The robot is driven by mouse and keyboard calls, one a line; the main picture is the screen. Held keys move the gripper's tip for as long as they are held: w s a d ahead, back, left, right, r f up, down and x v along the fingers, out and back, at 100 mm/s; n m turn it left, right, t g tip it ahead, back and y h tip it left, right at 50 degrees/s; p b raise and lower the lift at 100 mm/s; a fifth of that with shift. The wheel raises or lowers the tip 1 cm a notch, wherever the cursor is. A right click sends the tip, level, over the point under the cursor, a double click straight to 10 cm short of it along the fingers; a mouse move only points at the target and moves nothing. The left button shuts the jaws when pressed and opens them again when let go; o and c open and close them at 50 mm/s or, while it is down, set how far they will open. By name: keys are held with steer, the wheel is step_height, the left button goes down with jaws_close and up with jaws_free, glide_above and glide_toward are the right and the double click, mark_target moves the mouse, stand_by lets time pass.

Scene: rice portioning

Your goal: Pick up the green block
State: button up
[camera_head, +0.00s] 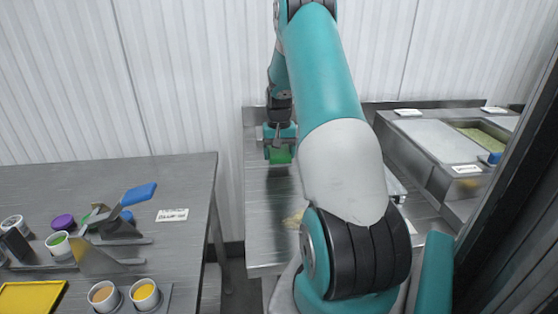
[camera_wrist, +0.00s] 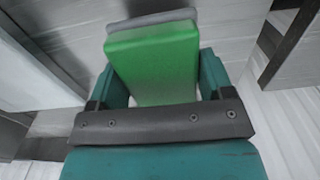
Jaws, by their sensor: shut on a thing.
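The green block (camera_head: 279,155) shows in the head view at the lower end of my arm, over the far part of the middle metal counter (camera_head: 262,215). In the wrist view the green block (camera_wrist: 152,62) sits between the two teal fingers of my gripper (camera_wrist: 157,80), which is shut on it. A grey edge shows just beyond the block's far end. My gripper (camera_head: 280,143) is small in the head view, and my arm hides part of the counter. I cannot tell whether the block touches the counter.
A left metal table (camera_head: 190,190) holds several small cups, a blue-handled tool (camera_head: 138,194), a yellow tray (camera_head: 32,297) and a label (camera_head: 172,215). A metal unit (camera_head: 430,135) with a greenish-filled bin stands at the right. A corrugated wall is close behind. A gap separates the left table and middle counter.

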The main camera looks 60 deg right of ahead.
mark_target(279, 150)
step_height(279, 150, up, 17)
steer(key=b, duration=0.1)
